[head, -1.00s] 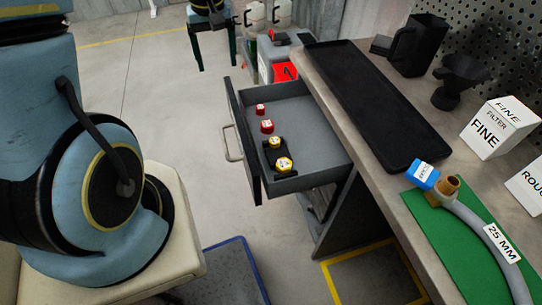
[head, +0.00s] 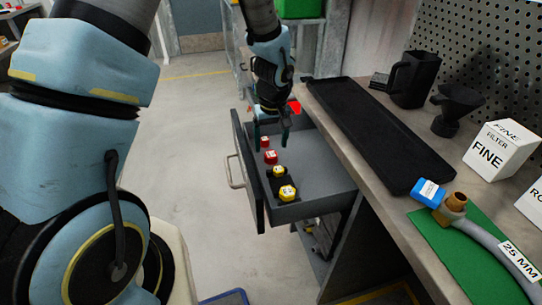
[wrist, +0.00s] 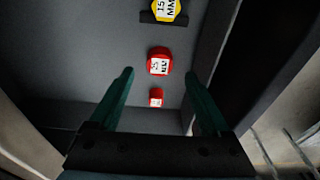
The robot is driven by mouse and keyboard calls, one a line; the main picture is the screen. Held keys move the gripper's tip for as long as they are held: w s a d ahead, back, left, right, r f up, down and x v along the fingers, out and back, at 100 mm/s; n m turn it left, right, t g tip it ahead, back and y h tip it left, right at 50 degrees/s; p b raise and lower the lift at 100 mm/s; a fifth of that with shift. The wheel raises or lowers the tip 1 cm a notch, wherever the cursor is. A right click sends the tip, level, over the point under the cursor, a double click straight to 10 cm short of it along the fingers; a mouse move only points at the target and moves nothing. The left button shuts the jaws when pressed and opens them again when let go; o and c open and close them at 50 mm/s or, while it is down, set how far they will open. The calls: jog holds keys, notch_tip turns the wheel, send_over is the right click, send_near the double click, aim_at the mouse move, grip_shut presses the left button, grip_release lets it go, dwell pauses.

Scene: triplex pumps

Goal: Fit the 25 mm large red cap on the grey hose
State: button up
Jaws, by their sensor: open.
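The larger red cap (head: 270,157) sits in the open drawer, with a smaller red cap (head: 265,141) behind it. In the wrist view, the larger red cap (wrist: 158,62) has a white label, too small to read surely, and the smaller red cap (wrist: 155,97) also shows. My gripper (head: 271,146) is open and empty, pointing down over the drawer's far part. In the wrist view its green fingers (wrist: 158,76) spread either side of the red caps, apart from them. The grey hose (head: 487,241), labelled 25 MM, lies on the bench with a brass fitting (head: 456,202) at its end.
Two yellow caps (head: 287,193) sit on black holders nearer in the drawer (head: 318,172). A blue labelled piece (head: 428,193) is beside the brass fitting, near a green mat (head: 440,240). A black tray (head: 370,135), jug, funnel and filter box (head: 502,148) occupy the bench.

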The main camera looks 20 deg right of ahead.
aim_at(271, 154)
jog(key=shift+w+f, duration=0.15)
jog(key=shift+f, duration=1.7)
jog(key=shift+c, duration=0.3)
grip_shut()
